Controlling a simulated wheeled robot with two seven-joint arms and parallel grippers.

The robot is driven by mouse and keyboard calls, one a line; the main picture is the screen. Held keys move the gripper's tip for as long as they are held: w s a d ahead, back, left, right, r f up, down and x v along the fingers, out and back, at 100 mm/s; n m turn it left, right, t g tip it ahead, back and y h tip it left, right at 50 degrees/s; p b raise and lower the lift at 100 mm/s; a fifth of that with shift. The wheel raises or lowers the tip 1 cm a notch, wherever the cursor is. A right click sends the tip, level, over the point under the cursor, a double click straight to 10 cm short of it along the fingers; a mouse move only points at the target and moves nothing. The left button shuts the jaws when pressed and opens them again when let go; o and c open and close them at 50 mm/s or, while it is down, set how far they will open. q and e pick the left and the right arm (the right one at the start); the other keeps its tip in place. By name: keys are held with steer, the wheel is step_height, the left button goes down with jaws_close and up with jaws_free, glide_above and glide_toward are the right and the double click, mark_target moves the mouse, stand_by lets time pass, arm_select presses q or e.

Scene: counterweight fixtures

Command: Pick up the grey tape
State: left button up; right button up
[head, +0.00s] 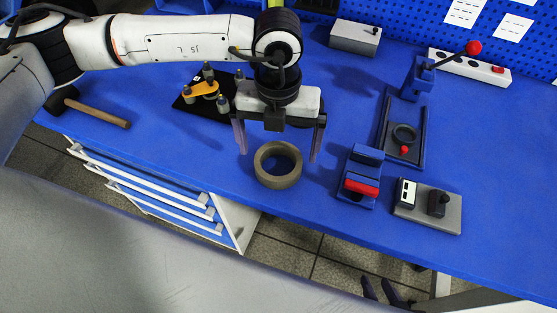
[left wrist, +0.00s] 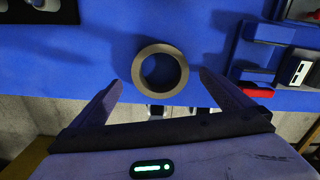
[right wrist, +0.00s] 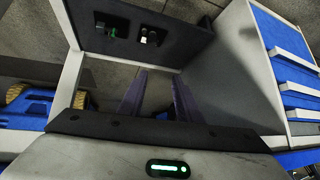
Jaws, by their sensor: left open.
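The grey tape (head: 262,173) is a thick ring lying flat on the blue bench top, near its front edge. My left gripper (head: 277,155) is open above the tape, with one finger to each side of the ring and apart from it. In the left wrist view the tape (left wrist: 138,74) shows just beyond and between the open fingertips (left wrist: 158,82).
Right of the tape stand a blue fixture with a red handle (head: 361,187), a grey switch box (head: 450,212) and a dark lever fixture (head: 417,150). Drawers (head: 150,190) are below the bench.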

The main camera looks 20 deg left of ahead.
arm_select(q)
steer(key=shift+f, duration=1.75)
steer(key=shift+c, duration=0.3)
steer(key=c, duration=1)
steer(key=shift+r, duration=0.15)
step_height(320, 180, up, 10)
steer(key=shift+f+b, duration=0.1)
steer(key=shift+b, duration=0.35)
